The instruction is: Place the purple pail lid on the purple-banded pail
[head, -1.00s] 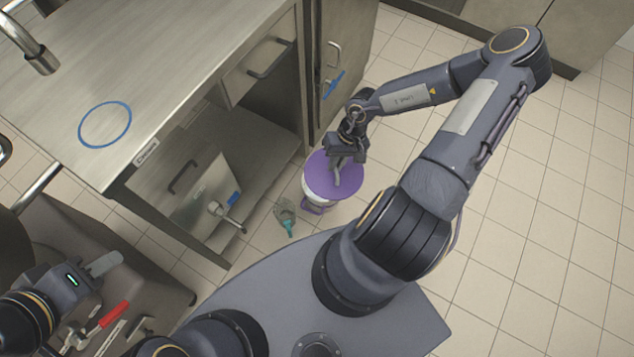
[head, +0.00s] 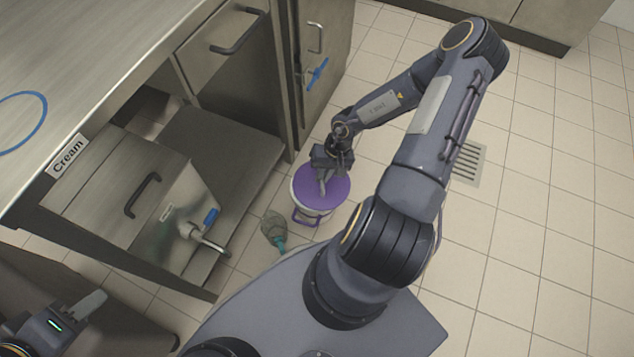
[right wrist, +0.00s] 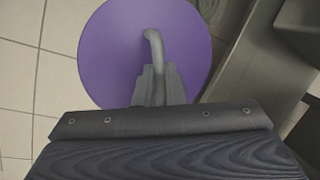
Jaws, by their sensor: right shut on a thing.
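The purple pail lid (head: 338,190) is a flat round disc with a grey bent handle. My right gripper (head: 324,176) is shut on that handle, which also shows in the right wrist view (right wrist: 153,48). The lid is over the white pail (head: 297,196), which stands upright on the floor with a purple handle at its front. White rim shows around the lid's left and front. I cannot tell whether the lid touches the rim. The lid hides the pail's inside. My left gripper (head: 88,304) is far from both, at lower left; its jaw gap is unclear.
A steel counter (head: 120,50) with a cabinet and lower shelf (head: 225,150) stands left of the pail. A box with a blue-levered tap (head: 195,228) sits low there. A teal-ended item (head: 274,232) lies on the floor by the pail.

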